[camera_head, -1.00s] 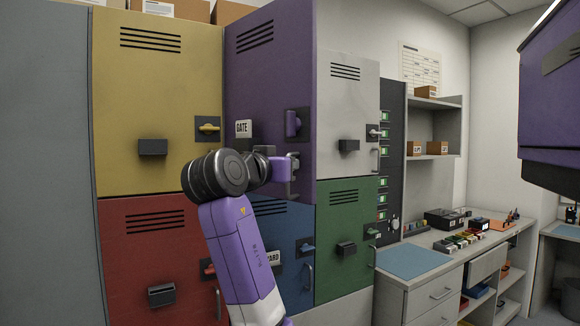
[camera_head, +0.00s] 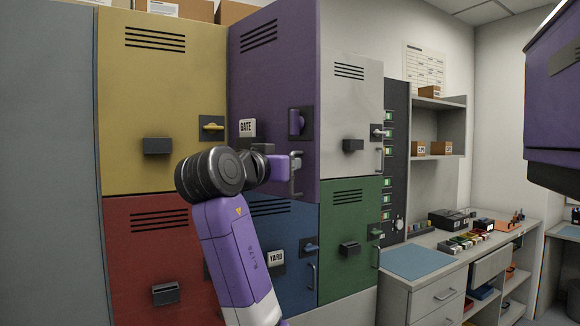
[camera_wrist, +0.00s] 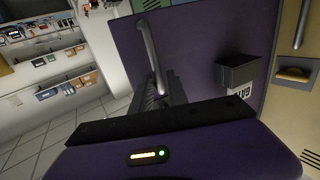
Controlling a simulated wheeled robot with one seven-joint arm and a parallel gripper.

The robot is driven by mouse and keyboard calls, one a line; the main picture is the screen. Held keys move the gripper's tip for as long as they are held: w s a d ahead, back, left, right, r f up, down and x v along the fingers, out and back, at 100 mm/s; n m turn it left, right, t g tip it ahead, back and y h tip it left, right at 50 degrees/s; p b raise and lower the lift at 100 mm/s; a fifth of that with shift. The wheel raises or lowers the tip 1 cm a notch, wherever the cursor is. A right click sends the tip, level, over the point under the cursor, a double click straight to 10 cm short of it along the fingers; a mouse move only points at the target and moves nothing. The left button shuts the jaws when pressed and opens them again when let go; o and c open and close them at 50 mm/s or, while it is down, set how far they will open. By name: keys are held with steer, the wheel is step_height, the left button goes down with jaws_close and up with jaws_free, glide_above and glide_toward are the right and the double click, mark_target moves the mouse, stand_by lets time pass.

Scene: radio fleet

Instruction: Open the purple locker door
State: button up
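The purple locker door (camera_head: 272,85) stands ajar, its right edge swung out toward me past the white locker's front. Its metal bar handle (camera_head: 297,176) is near the lower right corner, below a purple latch (camera_head: 296,122). My gripper (camera_head: 285,168) is at the left side of this handle, with the handle's bar largely uncovered. In the wrist view the handle (camera_wrist: 149,45) runs down to the dark fingertips (camera_wrist: 162,90), which look parted around its end. The exact gap is hard to see. The locker's inside is hidden.
Yellow (camera_head: 165,85), red (camera_head: 150,250), blue (camera_head: 292,228), white (camera_head: 350,100) and green (camera_head: 348,225) lockers surround it, with handles and boxes sticking out. A workbench (camera_head: 432,268) stands to the right.

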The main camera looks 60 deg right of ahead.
steer(key=a+b, duration=0.1)
steer(key=a, duration=0.5)
steer(key=shift+s, duration=0.2)
